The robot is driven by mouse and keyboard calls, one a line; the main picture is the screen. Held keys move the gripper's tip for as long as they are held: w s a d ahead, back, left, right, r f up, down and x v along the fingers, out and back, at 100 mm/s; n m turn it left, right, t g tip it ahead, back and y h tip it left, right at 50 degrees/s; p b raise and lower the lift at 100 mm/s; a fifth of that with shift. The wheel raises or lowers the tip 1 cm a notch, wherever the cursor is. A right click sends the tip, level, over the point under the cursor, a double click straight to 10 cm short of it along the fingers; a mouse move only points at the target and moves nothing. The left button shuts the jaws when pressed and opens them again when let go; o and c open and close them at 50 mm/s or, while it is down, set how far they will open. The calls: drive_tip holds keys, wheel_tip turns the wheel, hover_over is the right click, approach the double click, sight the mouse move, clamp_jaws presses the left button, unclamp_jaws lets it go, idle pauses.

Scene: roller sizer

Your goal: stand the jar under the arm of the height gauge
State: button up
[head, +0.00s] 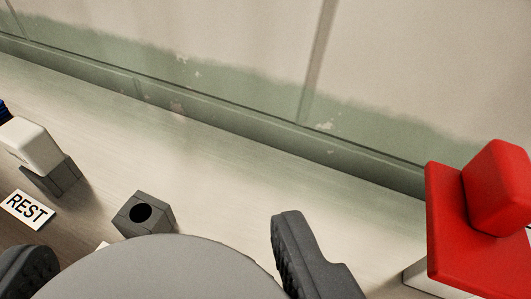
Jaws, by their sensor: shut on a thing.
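My gripper (160,266) shows at the bottom of the head view, with one dark ribbed finger at the lower left and one right of centre. Between the fingers is a large grey rounded top, which I take to be the jar (170,274); its lower part is out of frame. My gripper is shut on it. A red plate with a rounded red block on top (498,190) stands at the right edge, apart from my gripper. It may be part of the height gauge, but I cannot tell. No clear gauge arm shows.
A dark grey block with a round hole (158,222) stands beyond the jar. A white block (30,146) sits on a dark base at the left, near a REST label (27,209). A blue thing shows at the left edge. The bench strip along the green-and-cream wall is clear.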

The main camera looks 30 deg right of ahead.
drive_tip(key=w+d+f+p, duration=0.1)
drive_tip(key=w+d+f, duration=0.3)
drive_tip(key=shift+d, duration=0.15)
idle(0.6)
drive_tip(key=shift+f, duration=0.15)
drive_tip(key=o, duration=1.2)
drive_tip(key=v, duration=1.2)
drive_tip(key=shift+b, duration=0.35)
drive_tip(key=shift+r, duration=0.25)
